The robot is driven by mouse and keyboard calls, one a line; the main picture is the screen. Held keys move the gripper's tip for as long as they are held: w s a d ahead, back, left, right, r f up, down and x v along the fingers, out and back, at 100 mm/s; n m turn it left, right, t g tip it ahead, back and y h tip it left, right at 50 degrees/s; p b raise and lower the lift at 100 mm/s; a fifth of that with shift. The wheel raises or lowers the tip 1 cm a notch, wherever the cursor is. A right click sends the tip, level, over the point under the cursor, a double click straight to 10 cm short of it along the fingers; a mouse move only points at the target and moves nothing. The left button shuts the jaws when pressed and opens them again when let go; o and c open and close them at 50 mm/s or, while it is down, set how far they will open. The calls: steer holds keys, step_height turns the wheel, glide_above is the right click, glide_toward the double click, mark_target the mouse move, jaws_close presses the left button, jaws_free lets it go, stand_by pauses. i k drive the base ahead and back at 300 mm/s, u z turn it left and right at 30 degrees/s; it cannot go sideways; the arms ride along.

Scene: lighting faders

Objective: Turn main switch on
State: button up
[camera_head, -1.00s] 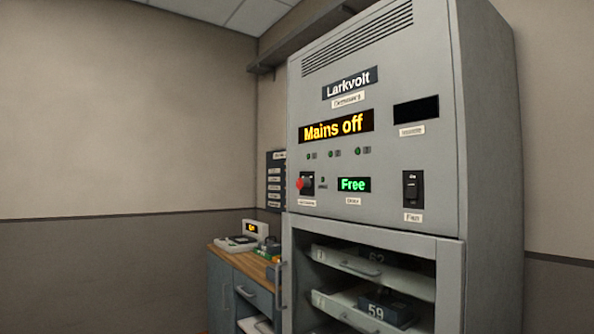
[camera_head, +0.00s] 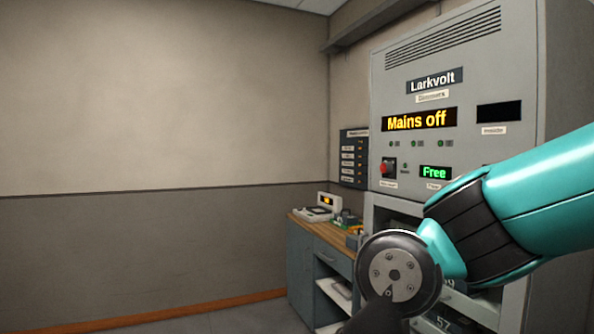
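The grey Larkvolt cabinet (camera_head: 395,98) stands at the right. Its amber display (camera_head: 419,119) reads "Mains off". A red-handled rotary switch (camera_head: 387,168) on a dark plate sits at the panel's lower left, with a label under it too small to read. A green display (camera_head: 435,172) reading "Free" is to its right. My teal arm reaches in from the right, below and in front of the panel, and hides the fan switch area. My gripper is not clearly visible; only a round wrist joint and a dark part at the bottom edge show.
A wooden-topped bench (camera_head: 325,228) with a small white device (camera_head: 325,204) stands left of the cabinet. A dark board of labels (camera_head: 354,158) hangs on the wall above it. Open shelves below the panel are partly behind my arm. The left floor is clear.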

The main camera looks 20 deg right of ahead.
mark_target(387, 168)
steer(key=u, duration=0.3)
steer(key=i, duration=3.8)
steer(key=z, duration=2)
